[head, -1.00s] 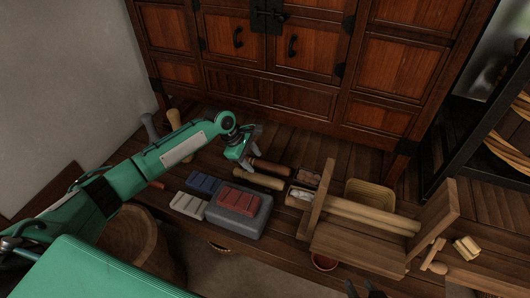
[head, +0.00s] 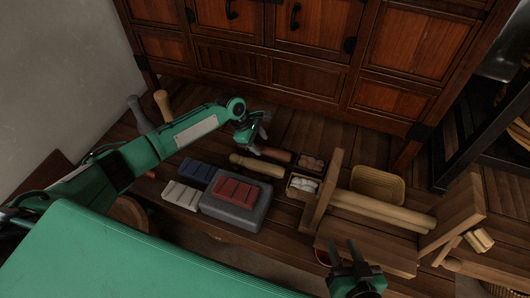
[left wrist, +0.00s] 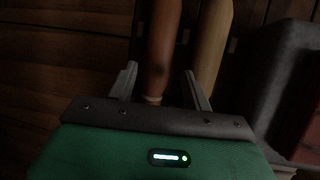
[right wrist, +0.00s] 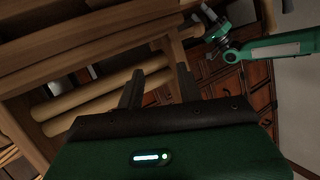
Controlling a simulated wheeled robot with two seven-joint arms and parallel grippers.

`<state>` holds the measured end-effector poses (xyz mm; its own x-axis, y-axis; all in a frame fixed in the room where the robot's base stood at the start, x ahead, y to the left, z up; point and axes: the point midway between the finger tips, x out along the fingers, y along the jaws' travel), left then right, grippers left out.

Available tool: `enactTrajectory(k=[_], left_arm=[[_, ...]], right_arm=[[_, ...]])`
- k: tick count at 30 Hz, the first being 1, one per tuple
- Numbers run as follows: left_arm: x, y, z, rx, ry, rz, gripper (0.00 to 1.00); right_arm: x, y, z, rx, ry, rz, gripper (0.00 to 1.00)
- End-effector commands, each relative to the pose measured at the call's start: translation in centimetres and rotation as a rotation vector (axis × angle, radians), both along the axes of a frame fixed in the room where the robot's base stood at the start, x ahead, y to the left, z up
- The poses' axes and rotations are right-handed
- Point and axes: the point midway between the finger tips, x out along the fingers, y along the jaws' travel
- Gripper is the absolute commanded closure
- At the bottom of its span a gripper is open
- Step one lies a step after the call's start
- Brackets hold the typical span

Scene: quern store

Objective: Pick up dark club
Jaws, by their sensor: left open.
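I cannot tell whether the fingers touch the dark club. My right gripper (head: 343,248) is open and empty at the bottom of the head view, near the wooden frame.
A grey block (head: 236,207) bears a red ridged block (head: 236,193); blue (head: 198,171) and pale (head: 181,195) ones lie left. Small boxes (head: 302,185), a wooden frame (head: 325,190) with poles and a yellow basket (head: 378,185) stand right. A cabinet (head: 300,70) closes the back.

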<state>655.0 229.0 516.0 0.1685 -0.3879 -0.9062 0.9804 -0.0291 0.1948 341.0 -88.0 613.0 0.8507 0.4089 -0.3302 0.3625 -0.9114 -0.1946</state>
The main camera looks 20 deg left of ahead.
Motion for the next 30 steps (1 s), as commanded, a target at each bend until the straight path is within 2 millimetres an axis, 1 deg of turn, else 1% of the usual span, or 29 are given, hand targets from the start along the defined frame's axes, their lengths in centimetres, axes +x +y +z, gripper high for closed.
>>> enactTrajectory(k=[6,11,15,21,25,30], left_arm=[[0.2,-0.4,-0.7,0.0,0.0,0.0,0.5],[0.4,-1.1,-1.9,0.0,0.0,0.0,0.5],[0.8,-1.8,-2.9,0.0,0.0,0.0,0.5],[1.1,-2.5,-4.4,0.0,0.0,0.0,0.5],[1.2,-2.7,-4.8,0.001,0.0,0.0,0.5],[1.2,-2.7,-4.9,0.0,0.0,0.0,0.5]], right_arm=[[0.1,0.3,0.2,0.019,-0.036,-0.002,0.64],[0.9,0.4,1.4,0.054,-0.129,-0.017,0.64],[2.5,-0.2,4.0,0.087,-0.267,-0.045,0.64],[3.8,-1.1,7.3,0.127,-0.434,-0.078,0.64],[4.1,-1.4,8.5,0.141,-0.488,-0.088,0.64],[4.1,-1.5,8.8,0.144,-0.504,-0.091,0.64]])
